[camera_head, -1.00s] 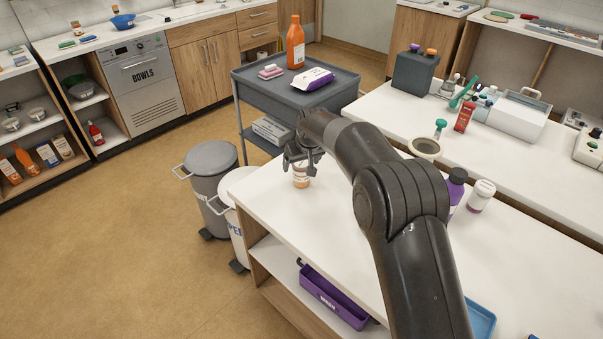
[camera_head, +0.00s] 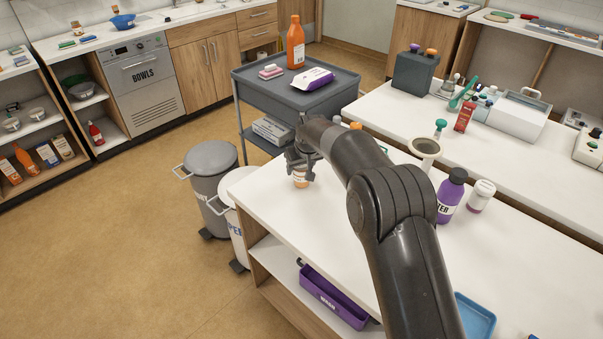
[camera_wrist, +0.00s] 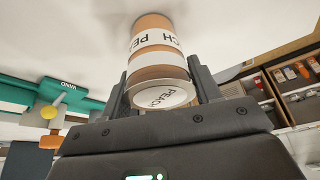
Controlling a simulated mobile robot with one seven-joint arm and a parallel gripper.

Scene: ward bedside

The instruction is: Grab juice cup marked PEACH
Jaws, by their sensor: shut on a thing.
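The juice cup marked PEACH (camera_wrist: 158,62) is orange-brown with a white label band and a white lid, both lettered PEACH. It is between the two fingers of my gripper (camera_wrist: 160,90) in the wrist view, and the gripper is shut on it. In the head view the cup (camera_head: 300,181) shows below my gripper (camera_head: 301,164) at the far left end of the white counter (camera_head: 262,212). The fingers hide its upper part. I cannot tell whether its base touches the counter.
A purple bottle (camera_head: 450,196) and a white-capped jar (camera_head: 481,196) stand to the right of my arm. A grey cart (camera_head: 338,92) with an orange bottle (camera_head: 295,42) is behind. Grey (camera_head: 209,160) and white (camera_head: 232,195) bins stand left of the counter.

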